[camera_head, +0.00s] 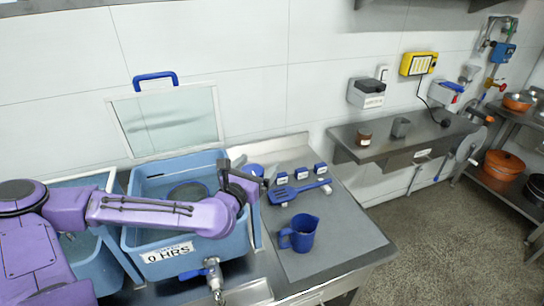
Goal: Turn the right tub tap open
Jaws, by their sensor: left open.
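The right tub (133,190) is light blue, with a "0 HRS" label on its front, and stands on the steel counter. Its tap (212,271) sticks out low on the front right, with a blue handle and a metal lower part. The blue handle seems to point left; whether the tap is open or closed I cannot tell. My left gripper (245,181) is open and empty above the tub's right edge, behind and above the tap, not touching it. My purple left arm crosses over both tubs and hides part of them. My right gripper is out of view.
The left tub (98,268) is partly hidden by my arm. On the grey mat right of the tub are a blue jug (301,233), a blue slotted spatula (299,190) and several small blue-lidded containers. A side table (370,148) and rack stand farther right.

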